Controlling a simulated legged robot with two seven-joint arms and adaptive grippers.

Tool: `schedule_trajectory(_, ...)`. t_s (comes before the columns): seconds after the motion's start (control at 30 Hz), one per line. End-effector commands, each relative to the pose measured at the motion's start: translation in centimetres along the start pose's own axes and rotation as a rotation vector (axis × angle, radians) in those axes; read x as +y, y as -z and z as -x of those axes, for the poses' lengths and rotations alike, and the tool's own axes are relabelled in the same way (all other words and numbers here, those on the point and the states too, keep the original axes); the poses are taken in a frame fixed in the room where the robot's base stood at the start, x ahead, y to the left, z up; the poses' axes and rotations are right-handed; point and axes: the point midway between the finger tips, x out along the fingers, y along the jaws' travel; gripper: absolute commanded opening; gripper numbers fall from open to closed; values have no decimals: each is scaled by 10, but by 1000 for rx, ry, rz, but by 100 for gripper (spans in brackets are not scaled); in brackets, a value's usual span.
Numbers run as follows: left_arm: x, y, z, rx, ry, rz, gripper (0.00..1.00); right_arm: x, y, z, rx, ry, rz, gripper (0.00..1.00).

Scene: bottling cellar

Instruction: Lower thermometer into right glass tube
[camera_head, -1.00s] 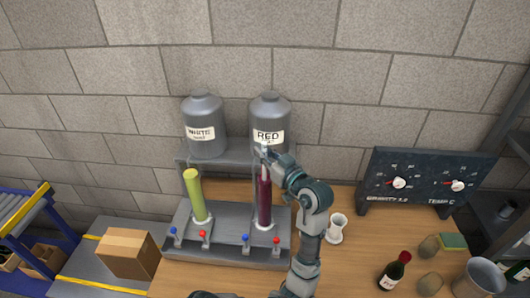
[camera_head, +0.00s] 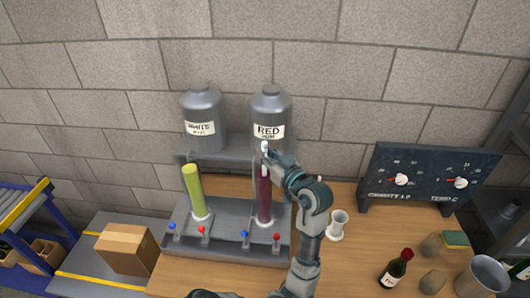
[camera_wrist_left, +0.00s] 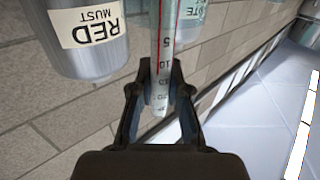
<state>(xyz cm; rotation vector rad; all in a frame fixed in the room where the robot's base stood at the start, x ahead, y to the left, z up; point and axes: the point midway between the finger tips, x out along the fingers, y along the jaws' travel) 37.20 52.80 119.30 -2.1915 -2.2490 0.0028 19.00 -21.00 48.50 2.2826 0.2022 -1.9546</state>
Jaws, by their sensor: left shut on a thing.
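The right glass tube (camera_head: 264,200) stands upright on the grey stand and holds dark red liquid. My left gripper (camera_head: 270,157) is above its mouth, just below the tank label RED. It is shut on the thermometer (camera_head: 265,147), whose pale end shows at the gripper. In the left wrist view the thermometer (camera_wrist_left: 165,45), a clear rod with a red line and scale marks, runs between the fingers (camera_wrist_left: 158,95). A pale lower part shows around the tube's mouth, but I cannot tell how far it is inside.
The left tube (camera_head: 194,190) holds yellow-green liquid. The RED tank (camera_head: 270,108) and WHITE tank (camera_head: 202,108) stand behind. Small red and blue taps line the stand (camera_head: 225,240). A white jug (camera_head: 337,224), dial panel (camera_head: 425,180) and bottle (camera_head: 396,268) are to the right.

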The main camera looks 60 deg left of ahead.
Motion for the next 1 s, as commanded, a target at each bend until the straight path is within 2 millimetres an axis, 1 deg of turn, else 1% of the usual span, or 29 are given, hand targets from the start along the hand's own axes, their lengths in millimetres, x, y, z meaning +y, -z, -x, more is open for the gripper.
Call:
schedule_trajectory(0.17, 0, 0, 0, 0, 0, 0, 0, 1, 2, 1, 4, -1, 0, 40)
schedule_trajectory(0.2, 0, 0, 0, 0, 0, 0, 18, 1, 2, 1, 4, -1, 0, 40)
schedule_trajectory(0.27, 0, 0, 0, 0, 0, 0, 33, 1, 2, 0, 4, -2, 0, 40)
schedule_trajectory(0.3, 0, 0, 0, 0, 0, 0, 43, 1, 3, 0, 5, -2, 0, 40)
schedule_trajectory(0.33, 0, 0, 0, 0, 0, 0, 45, 1, 3, 0, 5, -2, 0, 40)
schedule_trajectory(0.57, 0, 0, 0, -1, 0, 0, 45, 2, 5, 0, 7, -3, 0, 40)
schedule_trajectory(0.67, 0, 0, 3, -1, -2, 0, 45, 3, 6, 0, 10, -4, 1, 40)
schedule_trajectory(0.77, 1, -1, 15, -3, -3, -1, 45, 2, 5, 0, 9, -3, 1, 40)
schedule_trajectory(0.87, 1, -1, 35, -3, -4, -2, 45, 2, 5, 0, 9, -3, 0, 40)
schedule_trajectory(1.0, 2, -2, 67, -3, -5, -1, 45, 2, 4, 0, 8, -3, 0, 40)
